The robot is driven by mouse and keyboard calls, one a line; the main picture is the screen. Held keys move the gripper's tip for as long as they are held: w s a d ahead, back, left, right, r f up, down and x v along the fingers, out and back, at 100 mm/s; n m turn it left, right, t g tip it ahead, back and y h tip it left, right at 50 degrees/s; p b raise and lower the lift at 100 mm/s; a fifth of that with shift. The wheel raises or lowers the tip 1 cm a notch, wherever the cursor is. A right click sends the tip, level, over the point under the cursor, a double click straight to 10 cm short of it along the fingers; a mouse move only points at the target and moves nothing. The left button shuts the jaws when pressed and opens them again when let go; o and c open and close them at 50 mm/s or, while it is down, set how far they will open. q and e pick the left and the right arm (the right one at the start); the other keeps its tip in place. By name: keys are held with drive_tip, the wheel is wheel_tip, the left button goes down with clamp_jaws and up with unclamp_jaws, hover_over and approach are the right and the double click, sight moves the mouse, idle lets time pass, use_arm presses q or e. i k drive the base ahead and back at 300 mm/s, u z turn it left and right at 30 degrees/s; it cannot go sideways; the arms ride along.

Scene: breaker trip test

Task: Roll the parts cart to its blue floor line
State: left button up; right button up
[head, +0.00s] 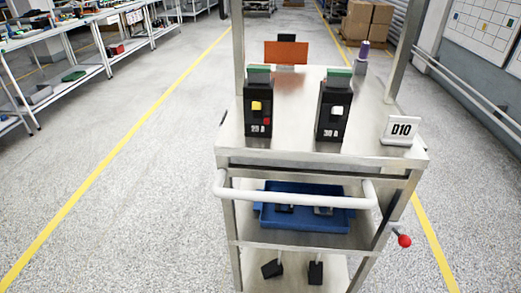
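The parts cart (316,160) stands right in front of me in the head view, a steel trolley with uprights and shelves. Its white push handle (295,196) faces me. No blue floor line shows; the visible floor lines are yellow. Neither of my grippers is in view.
A blue tray (348,222) sits on the cart's middle shelf. Yellow lines (95,172) run along the floor on both sides. Shelving benches (88,75) stand at the left, cardboard boxes (366,20) at the back right, and a wall rail (470,86) at the right. Floor left of the cart is clear.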

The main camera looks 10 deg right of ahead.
sight(292, 154)
drive_tip(key=k, duration=1.3)
drive_tip(key=u, duration=0.7)
drive_tip(key=i, duration=1.55)
drive_tip(key=z, duration=0.95)
